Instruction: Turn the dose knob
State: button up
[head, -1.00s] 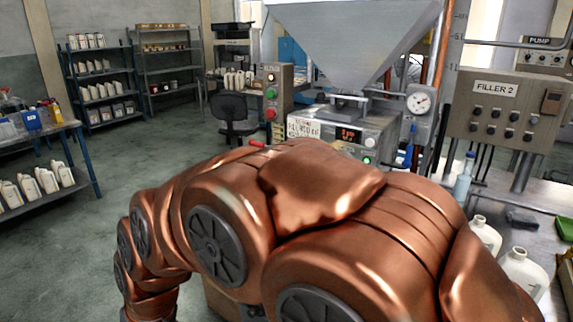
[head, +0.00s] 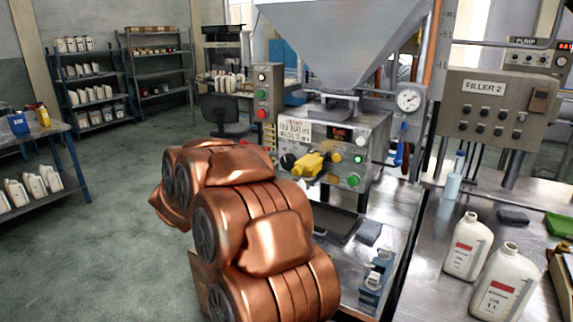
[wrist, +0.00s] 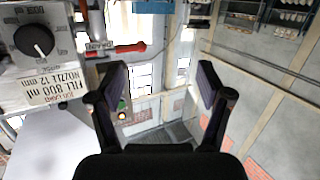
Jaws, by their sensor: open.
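The dose knob is a black round knob with a white pointer line on a grey dial, at the upper left of the wrist view (wrist: 33,40). In the head view a black knob (head: 288,161) sits under the paper sign on the filler's front panel. My gripper (wrist: 163,84) is open, with nothing between its two black fingers. The knob lies off to the left of the fingers, apart from them.
A red-handled lever (wrist: 130,48) sticks out beside the dial. The paper sign (head: 295,130) is on the panel. White bottles (head: 467,246) stand on the bench at right. Open floor lies at left.

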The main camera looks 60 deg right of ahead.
aim_at(286, 163)
jog(key=s+d+f+m+g+h, duration=0.1)
jog(key=s+d+m+g+h, duration=0.3)
jog(key=s+d+g, duration=0.7)
jog(key=shift+s+d+t+p, duration=0.2)
jog(key=shift+d+t, duration=0.15)
jog(key=shift+d, duration=0.8)
jog(key=shift+s+d+t+p, duration=0.2)
jog(key=shift+d+t, duration=0.2)
jog(key=shift+d, duration=0.75)
jog(key=shift+s+d+t+p, duration=0.2)
jog(key=shift+d+t, duration=0.15)
jog(key=shift+d, duration=0.8)
jog(key=c, duration=1.2)
